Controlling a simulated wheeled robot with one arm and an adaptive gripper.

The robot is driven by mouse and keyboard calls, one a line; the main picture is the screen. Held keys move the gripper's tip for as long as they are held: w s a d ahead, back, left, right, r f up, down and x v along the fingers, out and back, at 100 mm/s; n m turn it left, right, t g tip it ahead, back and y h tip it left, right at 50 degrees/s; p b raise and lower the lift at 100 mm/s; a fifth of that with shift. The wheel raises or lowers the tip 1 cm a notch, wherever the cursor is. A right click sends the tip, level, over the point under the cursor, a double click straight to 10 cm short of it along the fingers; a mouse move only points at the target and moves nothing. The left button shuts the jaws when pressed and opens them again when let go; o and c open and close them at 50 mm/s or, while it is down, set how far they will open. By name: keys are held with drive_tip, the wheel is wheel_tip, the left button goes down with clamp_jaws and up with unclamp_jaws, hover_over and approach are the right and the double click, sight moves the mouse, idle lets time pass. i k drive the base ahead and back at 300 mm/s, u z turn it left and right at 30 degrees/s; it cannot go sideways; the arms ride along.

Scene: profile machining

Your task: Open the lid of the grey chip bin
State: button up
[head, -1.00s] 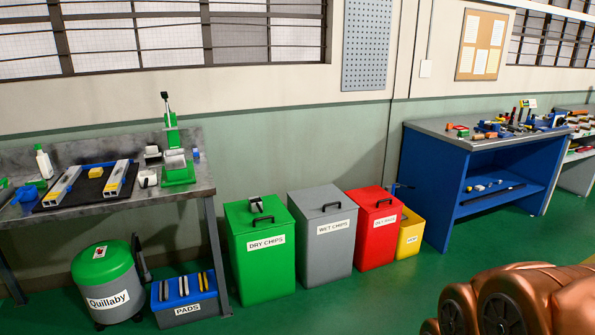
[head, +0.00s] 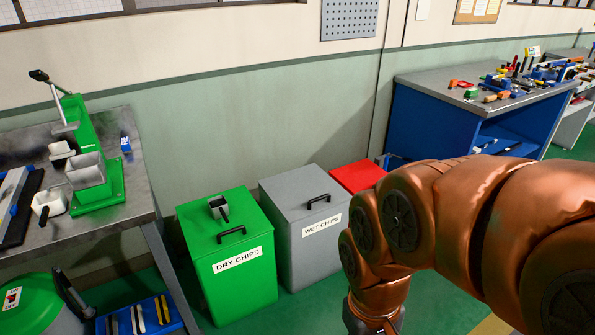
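The grey chip bin (head: 294,247) stands against the wall, labelled "WET CHIPS". Its flat grey lid (head: 298,195) is closed, with a black handle (head: 318,199) on top near the front. My copper-coloured arm reaches in from the right, with its links in front of the bin's right side. Its lower end (head: 374,316) runs off the bottom edge, so my gripper's fingers are not in view.
A green "DRY CHIPS" bin (head: 235,283) stands to the left, with a small scoop (head: 219,208) on its lid. A red bin (head: 357,175) is to the right, partly hidden by my arm. Workbenches stand at the left (head: 140,195) and right (head: 425,113).

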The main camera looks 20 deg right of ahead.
sight(299, 193)
drive_tip(key=i, duration=1.5)
